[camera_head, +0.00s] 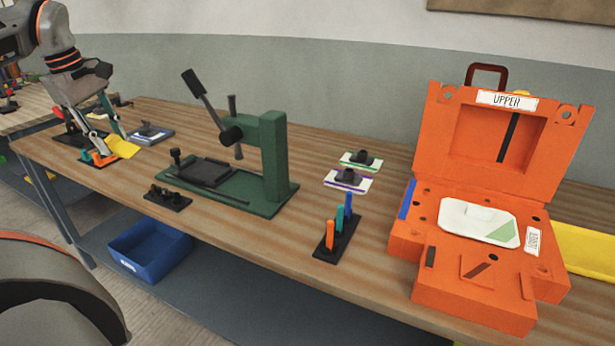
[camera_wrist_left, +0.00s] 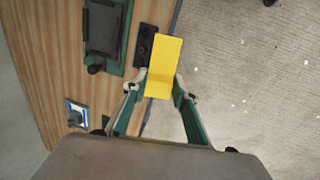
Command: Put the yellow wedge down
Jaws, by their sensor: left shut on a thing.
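The yellow wedge (camera_head: 122,147) is between the fingers of my left gripper (camera_head: 108,137), near the left end of the workbench. In the left wrist view the wedge (camera_wrist_left: 164,62) sticks out beyond the fingertips of the left gripper (camera_wrist_left: 158,88), which are shut on it. There it overlaps the bench's front edge and the floor. I cannot tell how far it is above the bench top. My right gripper is not in view.
An orange case (camera_head: 475,275) stands open at right. A blue bin (camera_head: 150,255) is below the bench.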

